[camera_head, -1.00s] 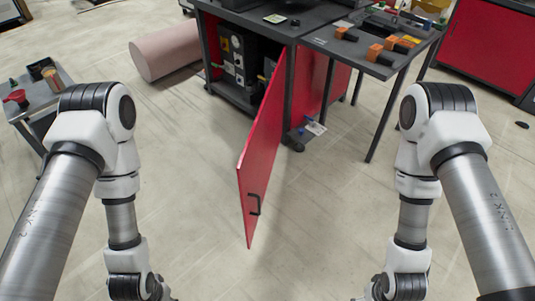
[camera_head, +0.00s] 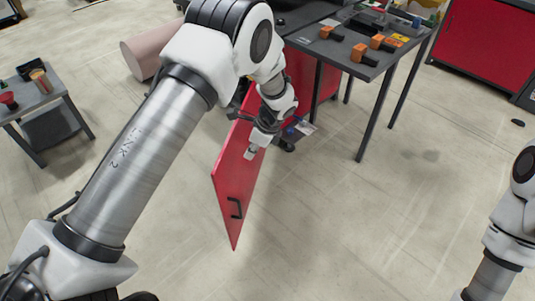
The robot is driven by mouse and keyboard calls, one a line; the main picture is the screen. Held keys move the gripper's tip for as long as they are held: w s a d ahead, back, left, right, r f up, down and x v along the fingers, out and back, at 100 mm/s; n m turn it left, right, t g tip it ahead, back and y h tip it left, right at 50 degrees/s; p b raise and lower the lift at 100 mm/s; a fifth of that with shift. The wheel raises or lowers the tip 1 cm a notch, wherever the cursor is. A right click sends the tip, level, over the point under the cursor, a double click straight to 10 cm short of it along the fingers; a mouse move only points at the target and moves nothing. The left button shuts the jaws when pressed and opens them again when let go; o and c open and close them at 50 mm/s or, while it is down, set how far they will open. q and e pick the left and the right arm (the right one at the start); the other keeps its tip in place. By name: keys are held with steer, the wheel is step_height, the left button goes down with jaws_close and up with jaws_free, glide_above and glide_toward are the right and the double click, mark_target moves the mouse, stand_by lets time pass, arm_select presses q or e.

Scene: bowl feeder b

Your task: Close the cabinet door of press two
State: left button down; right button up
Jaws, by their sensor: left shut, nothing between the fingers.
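The red cabinet door (camera_head: 228,190) stands open, swung out towards me from the press cabinet. Its black handle (camera_head: 236,208) is near the free lower end. My left gripper (camera_head: 251,153) is shut and empty. It overlaps the upper right edge of the door in the picture, well above the handle; I cannot tell if it touches. My left arm hides most of the cabinet and its opening; a red side panel (camera_head: 300,72) shows to the right. My right arm is at the right edge, its gripper out of view.
A dark side table (camera_head: 352,62) with orange-and-black tools (camera_head: 360,53) adjoins the cabinet on the right. A small grey cart (camera_head: 50,100) stands at the left, and a pinkish cylinder (camera_head: 140,58) lies behind my left arm. The floor right of the door is clear.

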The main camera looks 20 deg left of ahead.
arm_select(q)
step_height(320, 180, up, 2)
steer(key=p, duration=0.2)
glide_above(224, 169)
steer(key=d, duration=0.2)
steer(key=shift+w+d+f, duration=0.1)
steer(key=shift+f, duration=4.45)
